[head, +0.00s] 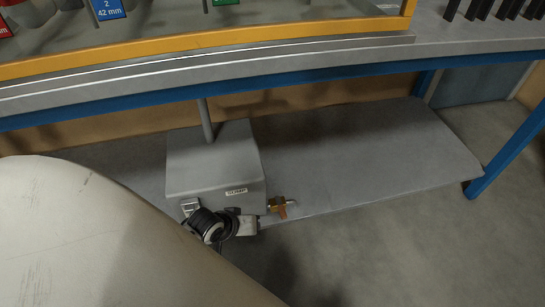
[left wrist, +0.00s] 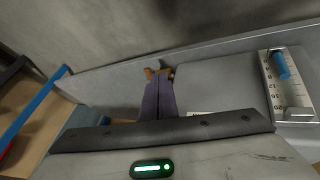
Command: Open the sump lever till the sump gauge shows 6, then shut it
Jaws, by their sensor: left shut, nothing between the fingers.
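The grey sump box (head: 215,165) stands on a low shelf under the bench, with a small label on its front. A brass valve with its lever (head: 277,206) sticks out at its lower right; brass parts of the lever (left wrist: 152,74) also show at my fingertips in the left wrist view. The sump gauge (left wrist: 284,85) is a pale scale with a blue column ending about midway; its exact reading is too small to tell. My left gripper (left wrist: 159,84) is shut and empty, its tips close against the lever; contact is unclear. My right gripper is out of view.
The low shelf (head: 370,150) is bare right of the box. The bench edge with its blue rail (head: 300,81) runs above it, and a blue leg (head: 508,155) stands at the right. A grey pipe (head: 206,120) rises from the box.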

